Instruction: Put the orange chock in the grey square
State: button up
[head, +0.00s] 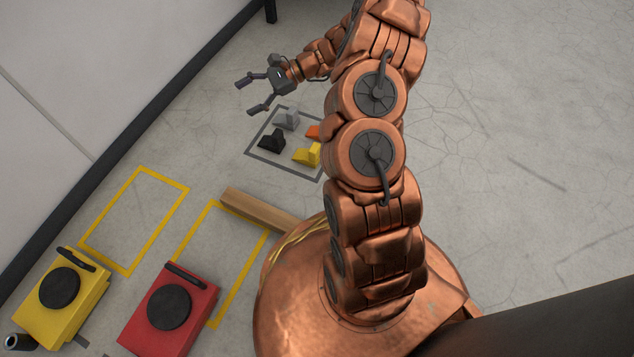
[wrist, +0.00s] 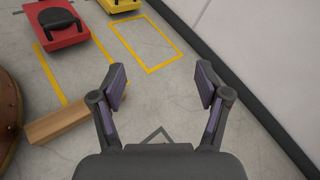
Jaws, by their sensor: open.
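The orange chock (head: 312,131) sits inside the grey square (head: 251,153) on the floor in the head view, partly hidden behind my arm. My gripper (head: 251,96) is open and empty, above and to the upper left of the square. In the wrist view my gripper (wrist: 160,88) shows its two fingers spread apart. A corner of the grey square (wrist: 160,132) shows just beyond the gripper's palm there; no chock is visible in that view.
A wooden beam (head: 258,209) lies below the square. A yellow case (head: 62,300) and a red case (head: 170,311) stand at the lower left. Two yellow floor outlines, one being the yellow rectangle (head: 158,177), are nearby. A wall (head: 90,80) borders the left. Floor at right is clear.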

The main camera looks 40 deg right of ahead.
jog(key=s+a+r+n+g+h, duration=0.3)
jog(key=s+a+r+n+g, duration=0.15)
jog(key=s+a+r, duration=0.35)
jog(key=s+a+r+n+g+h, duration=0.25)
jog(key=s+a+n, duration=0.35)
jog(key=s, duration=0.4)
jog(key=s+d+r+n+h, duration=0.1)
jog(key=s+d+n+h, duration=0.2)
jog(key=s, duration=0.7)
jog(key=s+d+r+n+h, duration=0.1)
jog(key=s+d+n+h, duration=0.2)
jog(key=s, duration=0.6)
jog(key=d+h, duration=0.2)
jog(key=d, duration=0.1)
jog(key=shift+s+d, duration=0.2)
jog(key=shift+s, duration=0.2)
jog(key=shift+r+n+h, duration=0.15)
jog(key=shift+n+h, duration=0.1)
